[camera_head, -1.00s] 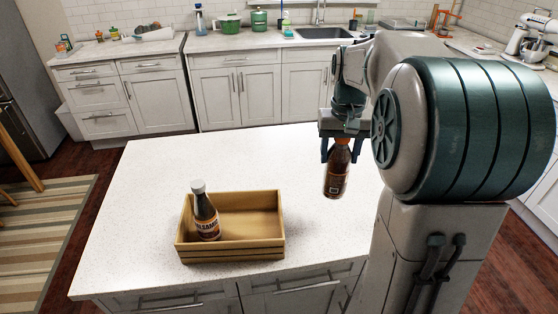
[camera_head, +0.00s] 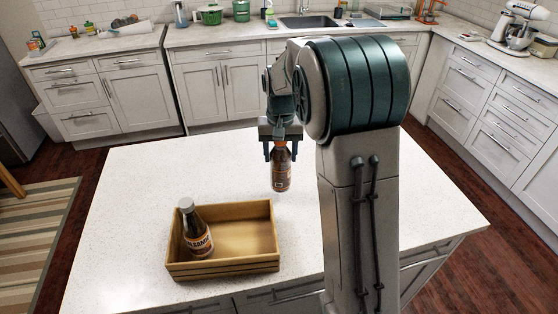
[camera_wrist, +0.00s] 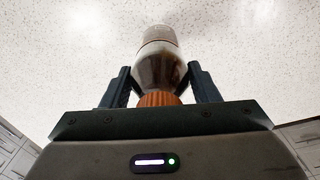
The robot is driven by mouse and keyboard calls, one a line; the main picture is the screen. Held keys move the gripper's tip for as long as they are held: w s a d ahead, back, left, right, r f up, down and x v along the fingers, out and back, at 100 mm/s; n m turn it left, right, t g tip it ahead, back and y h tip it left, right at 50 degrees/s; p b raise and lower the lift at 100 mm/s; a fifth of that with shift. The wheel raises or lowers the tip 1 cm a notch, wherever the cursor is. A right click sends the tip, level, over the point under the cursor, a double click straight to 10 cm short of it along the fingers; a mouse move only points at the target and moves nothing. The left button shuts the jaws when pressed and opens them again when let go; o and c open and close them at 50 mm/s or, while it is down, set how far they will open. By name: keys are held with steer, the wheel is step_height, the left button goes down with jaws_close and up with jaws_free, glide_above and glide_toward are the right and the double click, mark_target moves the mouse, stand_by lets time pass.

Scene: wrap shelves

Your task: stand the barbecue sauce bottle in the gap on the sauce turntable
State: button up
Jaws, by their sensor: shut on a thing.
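My gripper (camera_head: 280,150) is shut on a dark brown bottle (camera_head: 281,175) with an orange cap, held upright by its top. I take it for the barbecue sauce bottle; its label is too small to read. In the wrist view the bottle (camera_wrist: 160,62) points away between the two fingers (camera_wrist: 163,88), its orange cap close to the palm. The bottle is over the white island top, behind and right of the wooden crate; I cannot tell whether its base touches the surface. I see no turntable in these views.
A wooden crate (camera_head: 222,268) sits on the island (camera_head: 130,205) with a balsamic bottle (camera_head: 197,232) at its left end; its right part is empty. The island top around the crate is clear. Counters with a sink (camera_head: 308,21) and a stand mixer (camera_head: 515,30) line the walls.

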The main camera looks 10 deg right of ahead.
steer(key=shift+w+a+f, duration=0.15)
steer(key=shift+f+p, duration=0.55)
steer(key=shift+f, duration=1.4)
steer(key=shift+f, duration=0.15)
steer(key=o, duration=1.7)
